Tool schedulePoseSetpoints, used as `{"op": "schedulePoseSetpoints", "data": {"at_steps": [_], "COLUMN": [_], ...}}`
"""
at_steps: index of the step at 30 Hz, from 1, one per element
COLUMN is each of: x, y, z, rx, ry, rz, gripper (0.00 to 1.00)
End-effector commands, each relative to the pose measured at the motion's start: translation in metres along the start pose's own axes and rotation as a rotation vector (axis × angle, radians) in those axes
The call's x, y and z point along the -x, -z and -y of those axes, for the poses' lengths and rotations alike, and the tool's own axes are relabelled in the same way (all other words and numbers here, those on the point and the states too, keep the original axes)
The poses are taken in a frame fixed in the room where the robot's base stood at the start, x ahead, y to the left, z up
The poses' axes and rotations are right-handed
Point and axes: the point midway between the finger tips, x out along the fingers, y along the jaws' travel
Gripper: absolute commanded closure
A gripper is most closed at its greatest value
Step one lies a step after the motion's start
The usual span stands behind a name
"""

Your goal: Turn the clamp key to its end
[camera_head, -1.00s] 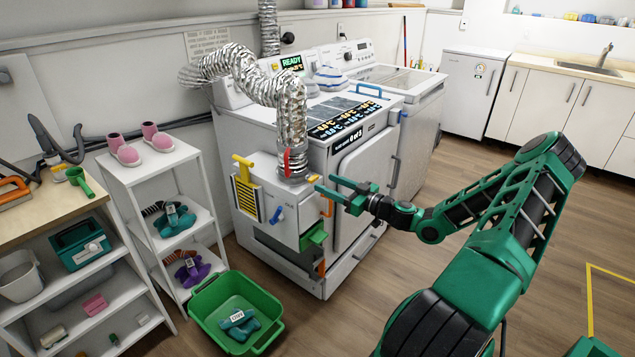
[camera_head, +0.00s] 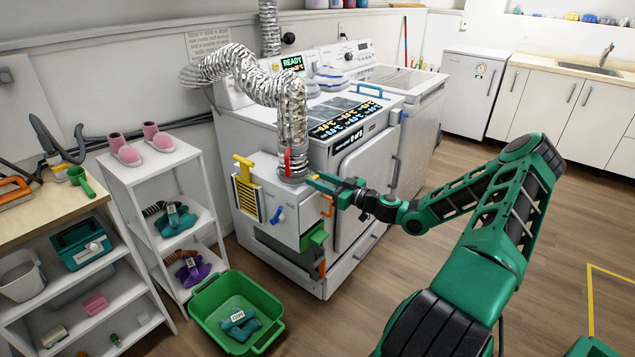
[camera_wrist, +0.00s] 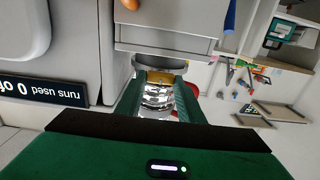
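The clamp key (camera_head: 312,176) is a small yellow-orange piece at the base of the silver hose (camera_head: 292,135), on top of the white box at the dryer's front corner. My green gripper (camera_head: 324,186) is level with it, its fingertips right at the key. In the wrist view my gripper's fingers (camera_wrist: 160,98) stand apart. The yellow key (camera_wrist: 166,78) shows between their tips, with the shiny hose behind and below it. I cannot tell whether the fingers touch the key. A red piece (camera_head: 288,160) stands upright on the hose's lower end.
The white box carries a yellow handle with a grille (camera_head: 245,190), a blue knob (camera_head: 277,214) and an orange handle (camera_head: 327,205) just below my gripper. A green bin (camera_head: 205,290) stands on the floor at left.

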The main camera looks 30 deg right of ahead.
Motion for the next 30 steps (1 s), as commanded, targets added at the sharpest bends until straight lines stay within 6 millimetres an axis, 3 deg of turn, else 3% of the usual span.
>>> {"op": "schedulePoseSetpoints", "data": {"at_steps": [13,30], "x": [-0.0005,-0.0005], "y": [0.0004,-0.0014], "z": [-0.0019,-0.0054], "rx": [-0.127,-0.645], "ry": [-0.008,-0.009], "rz": [0.0,-0.002], "gripper": [0.88,0.88]}}
